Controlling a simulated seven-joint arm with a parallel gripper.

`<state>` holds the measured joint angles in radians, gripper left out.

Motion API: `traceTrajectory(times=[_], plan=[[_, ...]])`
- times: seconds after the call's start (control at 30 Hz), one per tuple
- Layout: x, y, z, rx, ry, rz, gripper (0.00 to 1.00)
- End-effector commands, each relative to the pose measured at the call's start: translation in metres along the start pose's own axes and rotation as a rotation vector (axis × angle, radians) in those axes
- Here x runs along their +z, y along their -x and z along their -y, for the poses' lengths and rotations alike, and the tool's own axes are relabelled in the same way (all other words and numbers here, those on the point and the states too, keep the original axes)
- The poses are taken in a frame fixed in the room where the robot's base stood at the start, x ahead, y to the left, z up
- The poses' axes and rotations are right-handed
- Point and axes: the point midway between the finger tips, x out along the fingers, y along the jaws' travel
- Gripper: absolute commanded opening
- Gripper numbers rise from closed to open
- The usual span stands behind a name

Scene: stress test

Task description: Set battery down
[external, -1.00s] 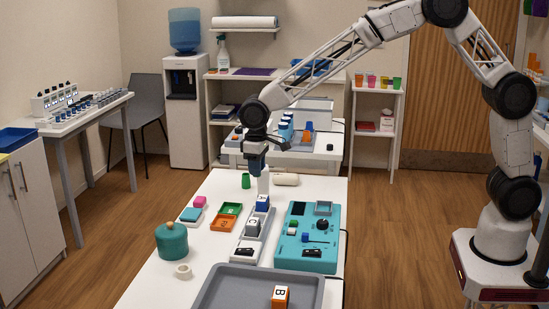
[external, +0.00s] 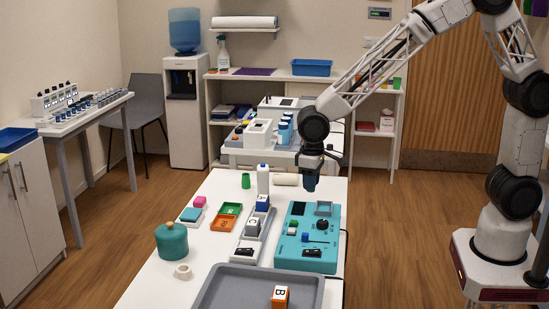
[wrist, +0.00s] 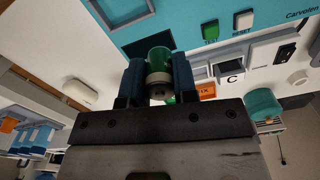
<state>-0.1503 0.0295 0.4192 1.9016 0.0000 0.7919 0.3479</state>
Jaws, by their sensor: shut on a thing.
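My gripper (external: 311,183) is above the far edge of the teal tester panel (external: 310,260). In the wrist view, my gripper (wrist: 155,80) is shut on the battery (wrist: 158,62), a short cylinder with a green body, a pale band and a dark end. The battery is hidden in the external view, behind the blue fingers. The panel has a raised square frame (external: 323,208), a dark screen (external: 298,208) and a black knob (external: 322,224). The panel also shows in the wrist view (wrist: 180,25).
A white bottle (external: 263,182) and a green cup (external: 245,181) stand left of my gripper, near a cream roll (external: 286,180). Orange (external: 222,223) and green trays, lettered blocks, a teal pot (external: 171,241) and a grey tray (external: 215,292) share the table.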

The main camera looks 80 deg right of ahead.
Motion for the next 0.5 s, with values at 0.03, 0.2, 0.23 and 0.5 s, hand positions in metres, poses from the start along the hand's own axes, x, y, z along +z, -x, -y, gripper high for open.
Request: traceTrajectory(times=[0.03, 0.2, 0.23, 0.5], plan=[[0.001, -0.008, 0.000, 0.001, 0.000, 0.002, 0.03], [0.000, -0.026, 0.000, 0.000, 0.000, 0.001, 0.03], [0.000, -0.031, 0.000, 0.001, 0.000, 0.001, 0.03], [-0.001, -0.049, 0.000, 0.000, 0.001, -0.001, 0.03]])
